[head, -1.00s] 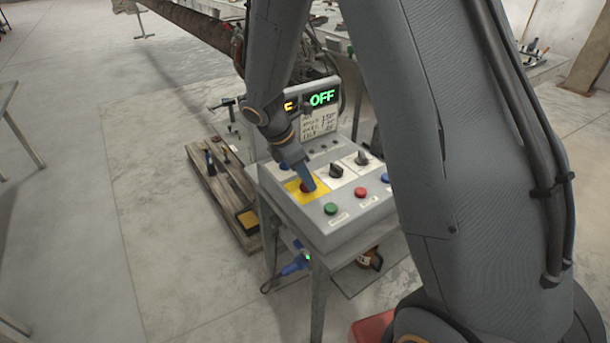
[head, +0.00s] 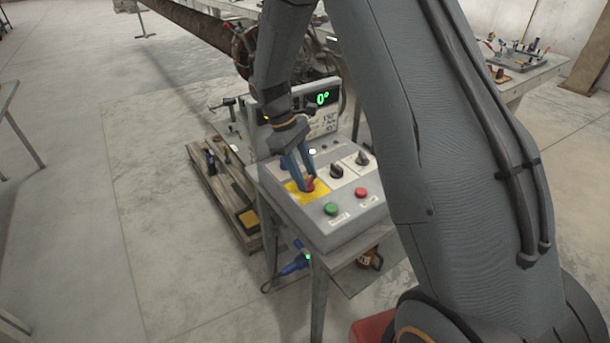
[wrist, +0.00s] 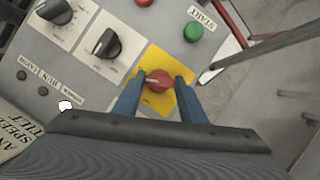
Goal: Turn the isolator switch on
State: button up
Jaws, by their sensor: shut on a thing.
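The isolator switch is a red rotary knob (head: 310,184) on a yellow plate (head: 296,195) at the left of the grey control box. It also shows in the wrist view as a red knob (wrist: 160,80) with a pale pointer mark. My gripper (head: 304,182) reaches down from above with its blue fingers on the knob. In the wrist view my gripper (wrist: 158,88) has one finger at each side of the knob, shut on it. The display (head: 322,99) behind the box shows a green "0°", and a white lamp (head: 312,151) is lit on the panel.
Two black selector knobs (head: 336,171) (head: 362,158) sit beside the yellow plate. A green button (head: 331,209) and a red button (head: 361,193) are near the front edge. A wooden pallet (head: 222,190) lies on the floor at left.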

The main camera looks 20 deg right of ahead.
jog(key=m, duration=0.2)
jog(key=m+g+y, duration=0.1)
jog(key=m, duration=0.2)
jog(key=shift+w+d+y, duration=0.15)
jog(key=shift+d+y, duration=0.05)
jog(key=shift+y, duration=0.1)
jog(key=shift+m, duration=0.3)
jog(key=o, duration=1.1)
jog(key=b+v, duration=0.3)
jog(key=v, duration=0.5)
jog(key=shift+d, duration=0.15)
jog(key=s+m+t, duration=0.1)
jog(key=s+t, duration=0.1)
jog(key=s, duration=0.5)
jog(key=s+f+m+t+y, duration=0.1)
jog(key=s, duration=0.6)
jog(key=s+f+m+t, duration=0.1)
jog(key=s+t, duration=0.1)
jog(key=s, duration=0.5)
jog(key=shift+s+d+f+t+y, duration=0.15)
jog(key=shift+d+f+t+y, duration=0.1)
jog(key=shift+d+t+y, duration=0.05)
